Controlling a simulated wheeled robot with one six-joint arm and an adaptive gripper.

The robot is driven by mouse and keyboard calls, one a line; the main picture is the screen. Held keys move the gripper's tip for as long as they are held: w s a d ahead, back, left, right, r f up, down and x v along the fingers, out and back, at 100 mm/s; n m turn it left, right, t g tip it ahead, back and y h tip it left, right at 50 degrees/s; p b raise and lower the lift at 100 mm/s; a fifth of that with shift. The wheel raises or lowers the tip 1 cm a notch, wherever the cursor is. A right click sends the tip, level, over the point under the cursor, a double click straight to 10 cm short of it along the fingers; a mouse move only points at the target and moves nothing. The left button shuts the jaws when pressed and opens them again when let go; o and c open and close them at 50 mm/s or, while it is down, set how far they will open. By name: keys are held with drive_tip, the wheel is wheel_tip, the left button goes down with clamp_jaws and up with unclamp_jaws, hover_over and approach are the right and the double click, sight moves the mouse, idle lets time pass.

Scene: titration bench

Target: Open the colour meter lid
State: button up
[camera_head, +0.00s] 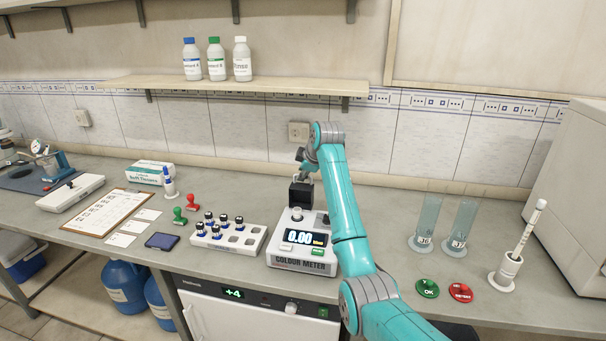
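The colour meter (303,262) is a white box on the bench, in the middle of the head view. Its display reads 0.00, and a green button sits below the display. A black block-shaped part (301,195) stands upright at the back of the meter; I cannot tell for sure if it is the lid. A small white round part shows on the top in front of it. My gripper (303,174) is right above the black part, partly hidden by my teal arm. Its fingers are too small to tell open from shut, or whether they touch the meter.
A white rack (259,240) with several dark-capped vials stands close left of the meter. Two clear cylinders (427,222), red and green discs (428,288) and a holder (505,271) stand right. Bottles (216,60) sit on a shelf.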

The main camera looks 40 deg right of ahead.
drive_tip(key=shift+f, duration=0.15)
idle(0.4)
drive_tip(key=shift+s, duration=0.1)
drive_tip(key=v, duration=1.2)
drive_tip(key=shift+a, duration=0.15)
